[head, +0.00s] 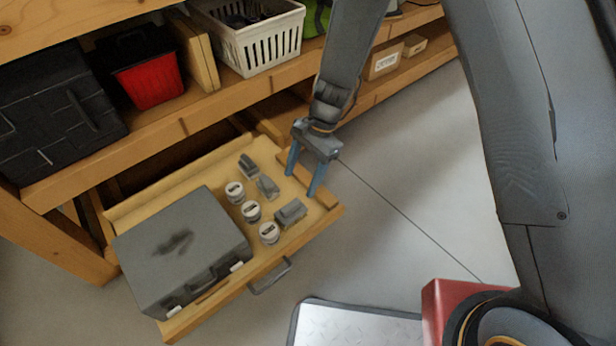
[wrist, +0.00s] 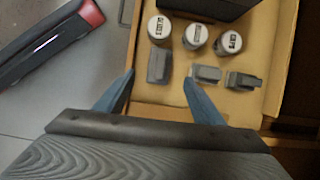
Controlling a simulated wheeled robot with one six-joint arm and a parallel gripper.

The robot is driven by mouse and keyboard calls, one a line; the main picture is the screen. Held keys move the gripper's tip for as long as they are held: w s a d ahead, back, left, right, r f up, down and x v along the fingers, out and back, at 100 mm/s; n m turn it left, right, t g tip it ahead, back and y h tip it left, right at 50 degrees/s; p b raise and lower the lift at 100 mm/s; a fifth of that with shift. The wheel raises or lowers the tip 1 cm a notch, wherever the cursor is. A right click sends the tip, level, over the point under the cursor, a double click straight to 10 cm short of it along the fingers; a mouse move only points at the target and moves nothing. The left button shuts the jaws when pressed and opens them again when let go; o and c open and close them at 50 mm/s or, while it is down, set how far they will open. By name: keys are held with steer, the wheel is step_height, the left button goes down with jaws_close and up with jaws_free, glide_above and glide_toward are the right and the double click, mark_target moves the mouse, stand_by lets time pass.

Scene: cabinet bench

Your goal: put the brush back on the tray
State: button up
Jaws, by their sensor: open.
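My gripper (head: 300,186) is open and empty at the right side of the pulled-out drawer (head: 150,203). In the wrist view my gripper (wrist: 160,77) has its blue fingers spread, with a grey block (wrist: 159,66) just beyond the gap between them. That block also shows in the head view (head: 290,213). Two more small grey pieces (wrist: 206,73) (wrist: 243,80) lie beside it in a row. I cannot make out a brush or a tray for certain in either view.
Three white-lidded jars (head: 251,211) stand in the drawer between the grey pieces and a large grey case (head: 180,250). A red bin (head: 150,80), a white basket (head: 262,45) and a dark box (head: 55,105) sit on the shelf above. Open floor (head: 400,200) lies to the right.

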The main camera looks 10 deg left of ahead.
steer(key=s+d+r+n+t, duration=0.15)
steer(key=s+r+n, duration=0.4)
steer(key=r, duration=0.75)
steer(key=s+d+r+n+t, duration=0.15)
steer(key=s+r+n, duration=0.4)
steer(key=r, duration=0.75)
steer(key=s+d+r+n, duration=0.2)
steer(key=s+d+r, duration=0.2)
steer(key=s+d, duration=0.2)
steer(key=shift+s+n+h, duration=0.3)
steer(key=shift+s+h, duration=0.1)
steer(key=shift+s, duration=0.7)
steer(key=d+r+m+h+p, duration=0.1)
steer(key=d+r+m+p, duration=0.2)
steer(key=d+r+p, duration=0.7)
steer(key=d+r+m+h+p, duration=0.1)
steer(key=d+r+p, duration=0.9)
steer(key=p, duration=1.4)
step_height(320, 180, up, 6)
steer(key=shift+d+f+m+p, duration=0.15)
steer(key=shift+d+m+p, duration=0.15)
steer(key=shift+m, duration=0.6)
